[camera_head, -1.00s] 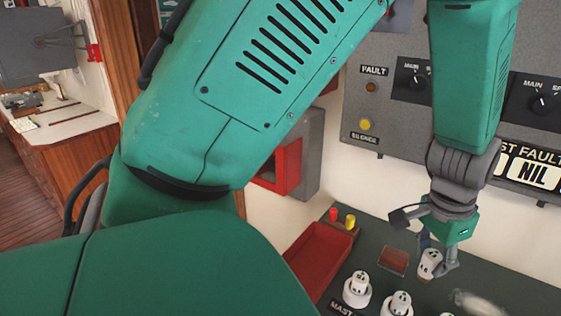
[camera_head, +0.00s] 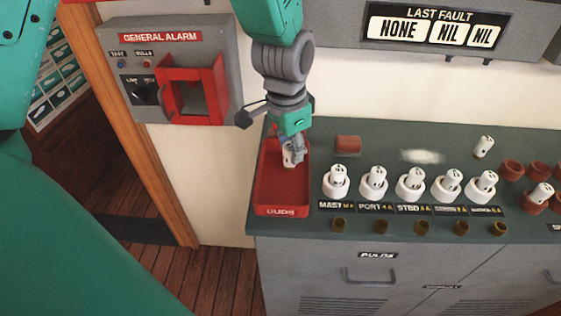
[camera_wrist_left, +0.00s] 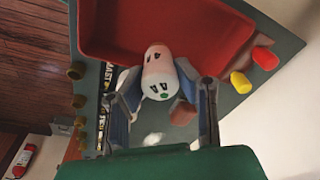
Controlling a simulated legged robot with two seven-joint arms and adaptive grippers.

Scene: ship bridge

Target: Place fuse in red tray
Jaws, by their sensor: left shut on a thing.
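The red tray (camera_head: 284,196) lies at the left end of the dark green counter in the head view. It also fills the upper part of the left wrist view (camera_wrist_left: 200,30). My left gripper (camera_head: 291,158) is over the far part of the tray, shut on a white fuse (camera_head: 288,153). The fuse shows between the fingers in the left wrist view (camera_wrist_left: 158,70). Whether it touches the tray floor I cannot tell. My right gripper is not in view.
Several white fuses stand upright in round holders (camera_head: 373,183) right of the tray. A loose fuse (camera_head: 484,146) stands farther back. A reddish-brown block (camera_head: 348,143) lies behind the holders. The general alarm box (camera_head: 180,75) is on the wall at left.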

